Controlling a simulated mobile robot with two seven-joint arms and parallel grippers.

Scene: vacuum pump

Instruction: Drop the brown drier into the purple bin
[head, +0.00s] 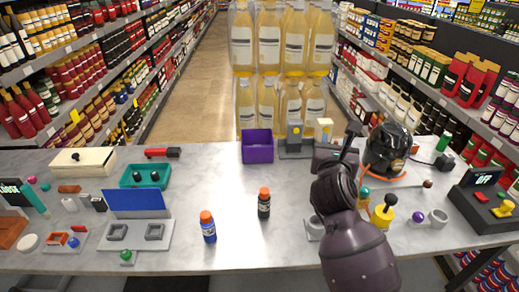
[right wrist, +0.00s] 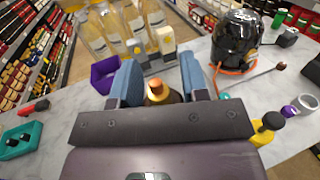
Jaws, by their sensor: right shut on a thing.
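The purple bin (head: 257,147) stands open-topped at the back middle of the table. It also shows in the right wrist view (right wrist: 100,74), just left of the fingers. My right gripper (right wrist: 162,78) is shut on a brown bottle with an orange cap (right wrist: 160,94), which looks like the brown drier. Only its upper part shows between the blue-grey fingers; the rest is hidden. In the head view my right arm hides the held bottle, and the gripper is right of the bin, not over it. My left gripper is not in view.
A dark bottle (head: 264,205) and a blue bottle (head: 208,227), both orange-capped, stand in front of the bin. A grey fixture (head: 295,146) stands just right of the bin. A black helmet-like object (head: 388,146) is farther right.

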